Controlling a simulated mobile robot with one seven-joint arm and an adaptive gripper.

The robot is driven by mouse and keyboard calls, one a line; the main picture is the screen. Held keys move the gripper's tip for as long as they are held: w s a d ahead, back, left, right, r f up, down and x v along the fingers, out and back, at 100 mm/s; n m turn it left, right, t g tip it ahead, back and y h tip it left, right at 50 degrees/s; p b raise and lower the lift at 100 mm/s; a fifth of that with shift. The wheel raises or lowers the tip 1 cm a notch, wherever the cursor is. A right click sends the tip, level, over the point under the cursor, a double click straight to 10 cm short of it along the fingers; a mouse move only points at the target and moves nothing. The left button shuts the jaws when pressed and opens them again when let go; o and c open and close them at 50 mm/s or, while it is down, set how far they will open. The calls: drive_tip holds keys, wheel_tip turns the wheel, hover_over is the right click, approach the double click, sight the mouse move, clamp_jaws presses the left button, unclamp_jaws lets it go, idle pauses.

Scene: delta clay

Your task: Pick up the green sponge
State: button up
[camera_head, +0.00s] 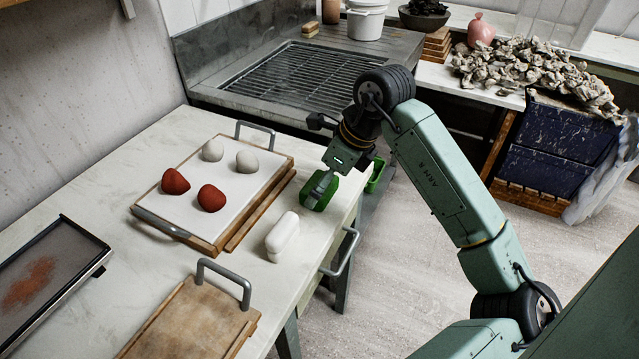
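The green sponge (327,196) is at the right side of the white worktop, near its edge, to the right of the wooden-edged board. My gripper (318,186) reaches down to it from above. One grey finger lies across the near side of the sponge and covers part of it. The other finger is hidden, so I cannot tell if the gripper is open around the sponge or shut on it. I also cannot tell whether the sponge rests on the worktop or is slightly raised.
A white rounded block (282,237) stands just in front of the sponge. A white-topped board (226,235) with red and white clay lumps lies to the left. A metal handle (345,255) juts from the worktop's right edge. A green container (376,174) is behind my gripper.

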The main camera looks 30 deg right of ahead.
drive_tip(key=shift+x, duration=0.9)
drive_tip(key=c, duration=1)
drive_tip(key=shift+r, duration=0.1)
drive_tip(key=shift+c, duration=0.2)
wheel_tip(320, 180, up, 10)
drive_tip(key=shift+b, duration=1.05)
drive_tip(key=o, duration=0.4)
drive_tip(key=c, duration=0.5)
